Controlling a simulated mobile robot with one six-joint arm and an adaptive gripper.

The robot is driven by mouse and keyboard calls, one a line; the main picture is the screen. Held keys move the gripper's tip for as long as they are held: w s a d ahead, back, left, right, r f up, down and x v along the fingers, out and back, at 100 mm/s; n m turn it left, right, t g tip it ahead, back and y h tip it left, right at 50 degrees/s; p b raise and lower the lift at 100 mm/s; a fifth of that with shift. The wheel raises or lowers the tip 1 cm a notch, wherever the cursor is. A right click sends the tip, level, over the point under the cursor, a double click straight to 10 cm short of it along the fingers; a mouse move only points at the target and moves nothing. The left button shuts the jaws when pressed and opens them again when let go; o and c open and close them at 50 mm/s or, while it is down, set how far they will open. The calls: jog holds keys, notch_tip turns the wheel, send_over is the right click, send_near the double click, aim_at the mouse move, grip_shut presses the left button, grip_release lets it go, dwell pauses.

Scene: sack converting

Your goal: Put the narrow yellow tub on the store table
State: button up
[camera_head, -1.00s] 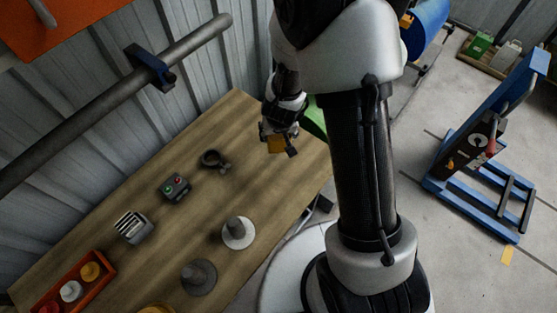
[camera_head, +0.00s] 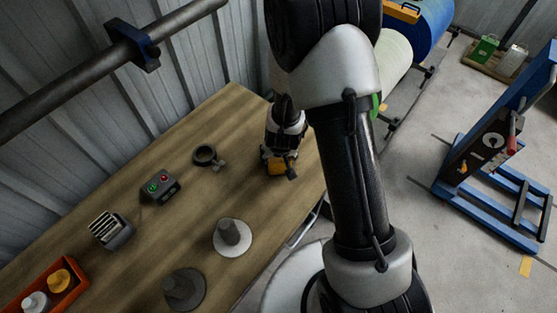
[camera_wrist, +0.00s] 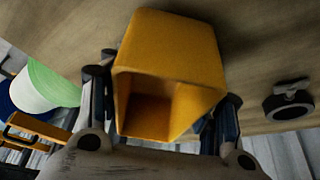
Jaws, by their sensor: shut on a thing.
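The narrow yellow tub (camera_wrist: 170,50) fills the middle of the wrist view, its open mouth facing the camera. My gripper (camera_wrist: 160,112) is shut on it, with a finger on each side. I cannot tell whether the tub touches the table top. Part of the tub is hidden by the fingers.
On the table stand a dark ring-shaped clamp (camera_head: 206,156), a button box (camera_head: 160,187), a slotted grey holder (camera_head: 109,230), two grey spindles on discs (camera_head: 232,238) and an orange tray (camera_head: 72,290). The table around the gripper is clear. A blue lift (camera_head: 490,170) stands right.

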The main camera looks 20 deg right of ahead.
jog(key=shift+f, duration=1.1)
jog(key=shift+b, duration=0.3)
jog(key=shift+f, duration=0.25)
jog(key=o, duration=1.1)
jog(key=shift+r, duration=0.1)
